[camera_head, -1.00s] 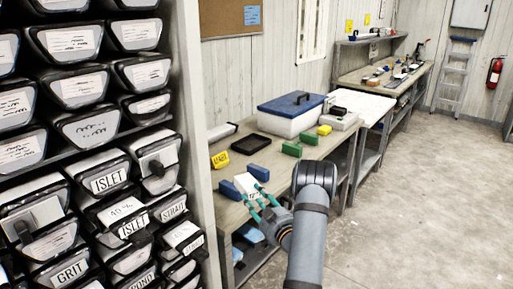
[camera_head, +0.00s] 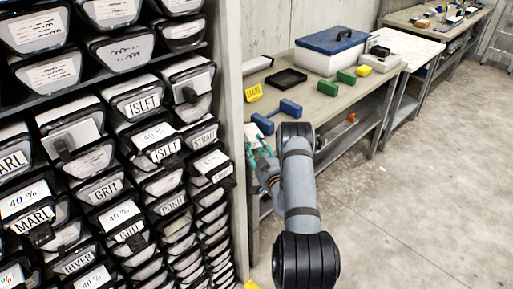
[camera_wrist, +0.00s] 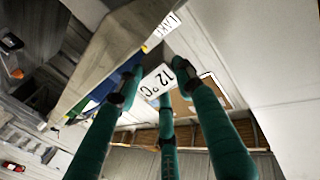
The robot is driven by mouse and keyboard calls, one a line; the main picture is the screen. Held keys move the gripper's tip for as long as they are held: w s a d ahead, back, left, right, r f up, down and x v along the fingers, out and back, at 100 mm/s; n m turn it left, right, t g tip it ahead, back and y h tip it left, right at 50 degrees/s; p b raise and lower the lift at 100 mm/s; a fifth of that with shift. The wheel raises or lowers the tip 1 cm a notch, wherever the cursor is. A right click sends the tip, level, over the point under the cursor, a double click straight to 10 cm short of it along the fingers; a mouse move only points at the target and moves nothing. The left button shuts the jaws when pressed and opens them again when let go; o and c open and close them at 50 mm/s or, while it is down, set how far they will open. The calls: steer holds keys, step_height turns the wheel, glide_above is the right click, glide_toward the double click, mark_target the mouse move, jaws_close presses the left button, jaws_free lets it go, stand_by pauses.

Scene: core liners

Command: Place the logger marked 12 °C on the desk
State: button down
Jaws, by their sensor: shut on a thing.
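My gripper (camera_head: 262,152) has teal fingers and is shut on a white logger (camera_head: 252,134). In the wrist view, the logger (camera_wrist: 157,80) sits between the fingers (camera_wrist: 155,92), its label reading 12 °C. In the head view, the logger is partly hidden by the fingers. It is at the near left end of the wooden desk (camera_head: 312,108), beside the rack's post. I cannot tell whether it touches the desk.
Blue blocks (camera_head: 290,108), a yellow marked block (camera_head: 253,92) and a black tray (camera_head: 286,77) occupy the desk's near part. Green blocks (camera_head: 328,88) and a blue-lidded white box (camera_head: 330,54) stand farther back. A rack of labelled core liners (camera_head: 120,150) fills the left.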

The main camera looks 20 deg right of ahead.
steer(key=shift+a+f, duration=0.1)
steer(key=shift+f, duration=0.05)
steer(key=shift+f+b, duration=0.45)
steer(key=shift+f, duration=0.15)
steer(key=shift+s, duration=0.1)
steer(key=c, duration=1.6)
jaws_free()
steer(key=shift+o, duration=0.8)
steer(key=shift+f, duration=0.1)
steer(key=shift+s+f, duration=0.1)
